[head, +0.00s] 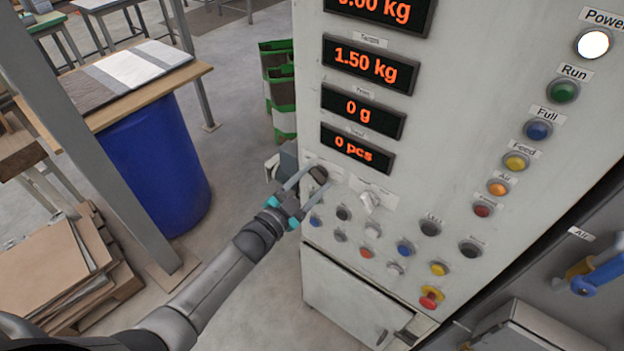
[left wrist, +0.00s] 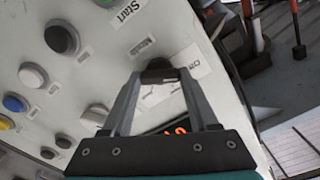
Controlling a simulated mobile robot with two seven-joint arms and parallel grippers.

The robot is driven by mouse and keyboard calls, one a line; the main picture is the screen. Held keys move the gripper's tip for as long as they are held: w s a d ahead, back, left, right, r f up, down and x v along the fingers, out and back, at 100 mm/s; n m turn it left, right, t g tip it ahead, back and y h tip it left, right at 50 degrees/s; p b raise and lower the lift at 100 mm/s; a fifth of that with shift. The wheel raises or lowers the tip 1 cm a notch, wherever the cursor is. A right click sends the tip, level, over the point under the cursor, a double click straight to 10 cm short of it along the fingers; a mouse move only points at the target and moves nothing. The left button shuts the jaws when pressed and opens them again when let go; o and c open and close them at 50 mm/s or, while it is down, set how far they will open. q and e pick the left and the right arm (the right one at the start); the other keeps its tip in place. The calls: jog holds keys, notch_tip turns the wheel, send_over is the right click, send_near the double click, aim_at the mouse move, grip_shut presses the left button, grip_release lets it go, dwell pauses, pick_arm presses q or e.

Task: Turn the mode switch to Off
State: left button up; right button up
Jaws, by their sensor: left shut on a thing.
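The mode switch (head: 319,174) is a small dark knob on the pale control panel (head: 440,110), just below the lowest red display. My left gripper (head: 312,188) reaches it from the lower left, with one finger on each side. In the left wrist view the dark knob (left wrist: 158,72) sits between the tips of my left gripper (left wrist: 160,78), which is shut on it. The fingers hide part of the knob, and its pointer direction cannot be told. A white label (left wrist: 172,88) lies beside it; its small print is hard to read. My right gripper is not in view.
A pale selector (head: 370,202) and several push buttons sit close by on the panel, with a red emergency stop (head: 430,299) lower down. A column of lamps runs down the right. A blue drum (head: 155,165) and stacked boards (head: 50,270) stand on the left.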

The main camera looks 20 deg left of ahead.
pick_arm(q)
jog(key=shift+n, duration=0.3)
jog(key=o, duration=1.4)
jog(key=v, duration=1.5)
jog(key=shift+s, duration=0.1)
jog(key=shift+b, duration=0.3)
